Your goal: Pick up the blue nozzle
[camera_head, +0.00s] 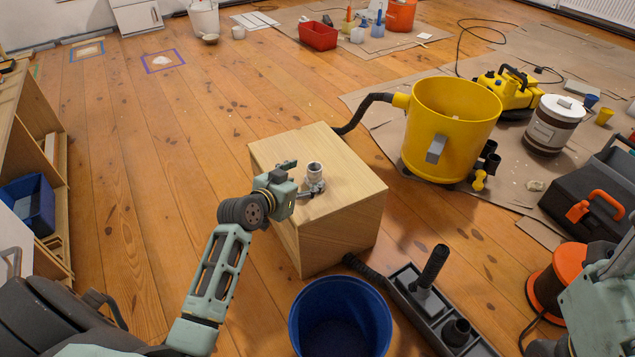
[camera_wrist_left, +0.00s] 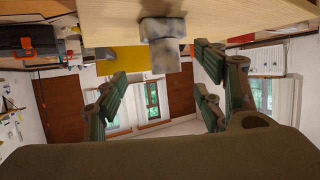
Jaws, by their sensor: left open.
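A small pale grey, mottled nozzle-like piece (camera_head: 314,170) stands on top of the wooden box (camera_head: 345,215); I see no clear blue on it. My left gripper (camera_head: 304,178) is open at the box's left side, just above its top, with its fingers pointing at the piece. In the left wrist view, which looks upside down, the piece (camera_wrist_left: 163,42) sits ahead, between the lines of the open fingers (camera_wrist_left: 161,76). It looks apart from both fingers. The head view does not show clearly how close the lower finger is. My right gripper is not visible.
A blue bucket (camera_head: 342,284) stands in front of the box. A yellow vacuum drum (camera_head: 452,125) with a black hose is behind right. A wooden shelf (camera_head: 22,110) is at left. Floor left of the box is clear.

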